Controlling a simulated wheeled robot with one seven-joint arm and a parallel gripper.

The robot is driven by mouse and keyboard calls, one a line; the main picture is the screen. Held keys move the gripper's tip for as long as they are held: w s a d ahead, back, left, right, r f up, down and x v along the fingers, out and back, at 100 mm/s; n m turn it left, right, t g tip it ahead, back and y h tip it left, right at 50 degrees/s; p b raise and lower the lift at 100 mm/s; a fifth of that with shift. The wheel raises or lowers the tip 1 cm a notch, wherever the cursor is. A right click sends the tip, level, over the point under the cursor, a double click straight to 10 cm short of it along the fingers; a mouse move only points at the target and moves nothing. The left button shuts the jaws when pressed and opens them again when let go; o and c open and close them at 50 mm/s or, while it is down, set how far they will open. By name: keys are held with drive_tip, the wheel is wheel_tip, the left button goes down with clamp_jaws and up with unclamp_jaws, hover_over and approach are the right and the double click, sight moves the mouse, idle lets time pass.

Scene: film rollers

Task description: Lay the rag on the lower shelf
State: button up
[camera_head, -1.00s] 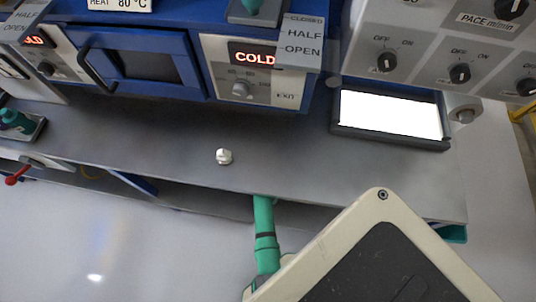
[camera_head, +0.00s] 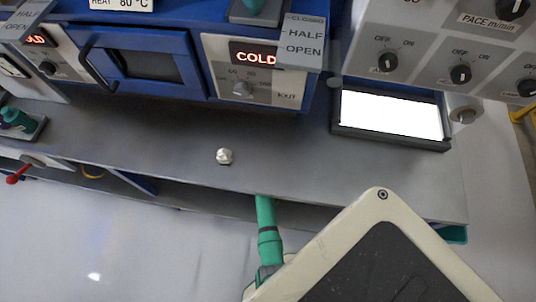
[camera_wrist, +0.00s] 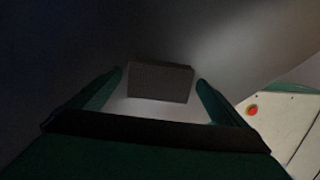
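My gripper shows in the wrist view (camera_wrist: 160,78) with its two green fingers spread wide apart. A dark grey, flat rectangular piece (camera_wrist: 160,82), possibly the rag, shows between the fingertips. Narrow gaps seem to part it from the fingers, though the dim light makes contact hard to judge. In the head view my green wrist reaches in under the front edge of the grey bench top (camera_head: 330,180), which hides the gripper. The lower shelf (camera_head: 195,193) shows only as a dark strip below that edge. No rag is seen in the head view.
A small white knob-like piece (camera_head: 224,156) stands on the bench top. Blue oven units (camera_head: 155,60) and a lit white panel (camera_head: 390,114) stand along the back. A red-ended lever (camera_head: 17,178) sticks out at the left. Open floor (camera_head: 120,250) lies in front.

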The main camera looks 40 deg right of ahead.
drive_tip(key=shift+r, duration=0.15)
drive_tip(key=r, duration=0.5)
drive_tip(key=a+r, duration=0.1)
drive_tip(key=r, duration=0.1)
drive_tip(key=shift+r, duration=0.25)
drive_tip(key=w+a+r+m+t, duration=0.2)
drive_tip(key=a+m+t, duration=0.2)
drive_tip(key=a, duration=1.1)
drive_tip(key=s+a+r+m+t, duration=0.3)
drive_tip(key=s+a+r+m, duration=0.15)
drive_tip(key=a, duration=0.25)
drive_tip(key=s+r+m+t, duration=0.2)
drive_tip(key=s+r+t, duration=0.1)
drive_tip(key=r, duration=0.7)
drive_tip(key=s+r+m+t, duration=0.2)
drive_tip(key=s+r, duration=0.4)
drive_tip(key=r, duration=0.5)
drive_tip(key=s+r+m+t+y, duration=0.1)
drive_tip(key=s+r+m+t, duration=0.2)
drive_tip(key=r, duration=0.8)
drive_tip(key=shift+s+a+m+t, duration=0.3)
drive_tip(key=shift+s+a+m, duration=0.1)
drive_tip(key=shift+s+m, duration=0.35)
